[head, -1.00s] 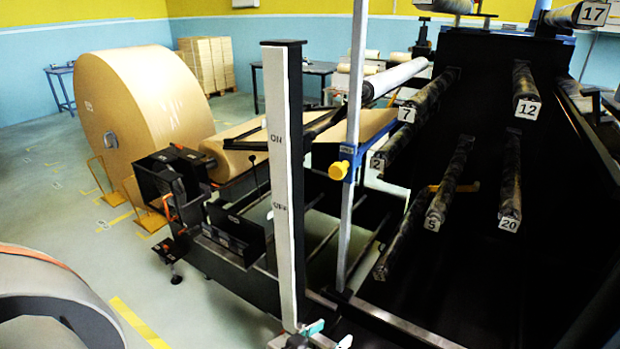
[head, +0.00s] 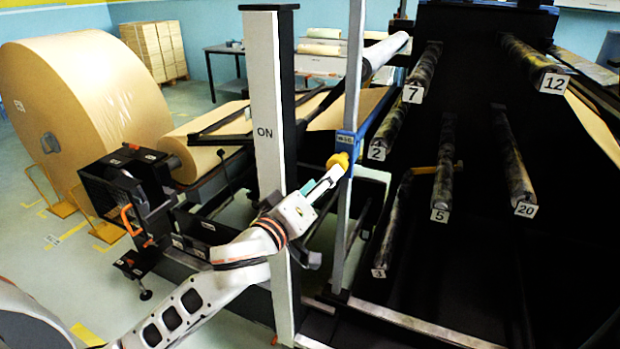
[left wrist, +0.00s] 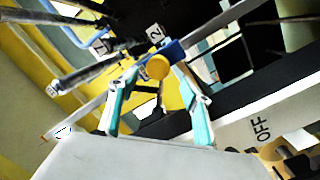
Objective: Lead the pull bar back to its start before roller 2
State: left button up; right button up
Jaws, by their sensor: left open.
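A yellow knob (head: 338,161) sits on a blue labelled block (head: 346,141) on an upright grey bar. I take this block and knob as the pull bar's handle, just left of roller 2 (head: 388,138). My left gripper (head: 326,178) reaches up to the knob from below left. In the left wrist view the knob (left wrist: 157,66) lies between and just beyond the open teal fingertips (left wrist: 157,75), with the blue block (left wrist: 174,52) behind it. I cannot tell whether the fingers touch it. My right gripper is not in view.
A white ON/OFF post (head: 265,130) stands close beside my left arm. Rollers 7 (head: 424,72), 5 (head: 444,180), 12 (head: 530,62) and 20 (head: 513,160) jut from the black frame at right. A big kraft roll (head: 95,110) stands at left.

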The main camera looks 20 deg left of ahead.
aim_at(348, 153)
pick_arm(q)
jog(key=w+b, duration=0.1)
jog(key=w, duration=0.4)
jog(key=w+d+b, duration=0.1)
jog(key=w, duration=0.1)
jog(key=shift+w+r+b, duration=0.1)
jog(key=shift+w+b, duration=0.25)
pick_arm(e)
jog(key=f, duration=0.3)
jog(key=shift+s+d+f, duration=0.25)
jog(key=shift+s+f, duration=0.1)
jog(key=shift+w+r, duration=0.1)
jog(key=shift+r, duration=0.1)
